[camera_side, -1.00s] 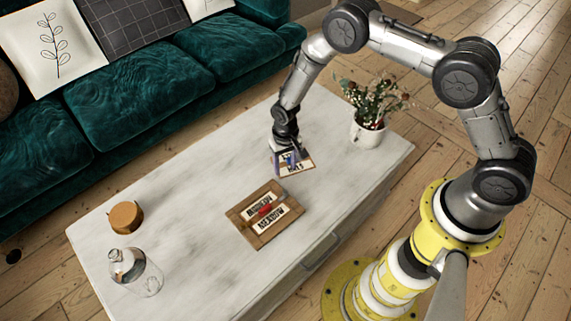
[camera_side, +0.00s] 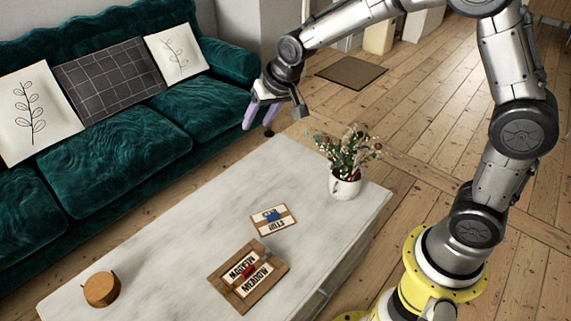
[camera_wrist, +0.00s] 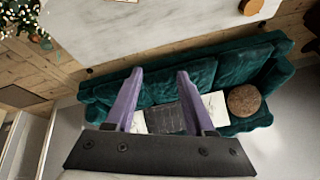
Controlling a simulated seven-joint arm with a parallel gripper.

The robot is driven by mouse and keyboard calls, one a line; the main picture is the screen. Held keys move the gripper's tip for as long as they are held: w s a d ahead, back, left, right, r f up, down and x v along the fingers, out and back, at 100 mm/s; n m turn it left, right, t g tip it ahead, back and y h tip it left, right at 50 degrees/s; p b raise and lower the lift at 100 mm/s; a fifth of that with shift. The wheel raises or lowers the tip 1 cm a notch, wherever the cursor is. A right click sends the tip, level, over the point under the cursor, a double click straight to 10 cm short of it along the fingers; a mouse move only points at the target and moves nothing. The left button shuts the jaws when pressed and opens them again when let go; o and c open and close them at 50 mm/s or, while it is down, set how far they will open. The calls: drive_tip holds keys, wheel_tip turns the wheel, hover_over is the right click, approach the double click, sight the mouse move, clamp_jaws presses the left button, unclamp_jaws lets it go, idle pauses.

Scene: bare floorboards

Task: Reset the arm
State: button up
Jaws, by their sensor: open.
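My gripper (camera_side: 259,113) is raised well above the far end of the table, in front of the sofa's right end in the side view. Its two purple fingers are apart with nothing between them. They also show spread in the wrist view (camera_wrist: 157,85), with the sofa behind them. The marble-topped table (camera_side: 180,235) holds a small labelled card (camera_side: 287,222) with a blue object (camera_side: 273,216) on it. Nearer the camera lies a larger wooden board (camera_side: 222,281) with printed labels and a red object (camera_side: 248,270) on it. My gripper touches none of these.
A white pot with flowers (camera_side: 345,188) stands at the table's right end. A round wooden container (camera_side: 102,289) is at the left. The green sofa (camera_side: 130,150) runs behind the table. Open floorboards (camera_side: 420,110) lie to the right.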

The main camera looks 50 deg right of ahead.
drive_tip(key=s+d+r+n+t, duration=0.1)
drive_tip(key=s+d+r+t, duration=0.15)
drive_tip(key=s+r, duration=1.35)
drive_tip(key=s+f+n+g, duration=0.1)
drive_tip(key=s+f, duration=0.3)
drive_tip(key=s, duration=0.3)
drive_tip(key=s+d+f+n+g, duration=0.1)
drive_tip(key=s+f, duration=0.3)
drive_tip(key=s, duration=0.4)
drive_tip(key=shift+s+d+n, duration=0.25)
drive_tip(key=shift+n, duration=0.25)
drive_tip(key=shift+f, duration=0.1)
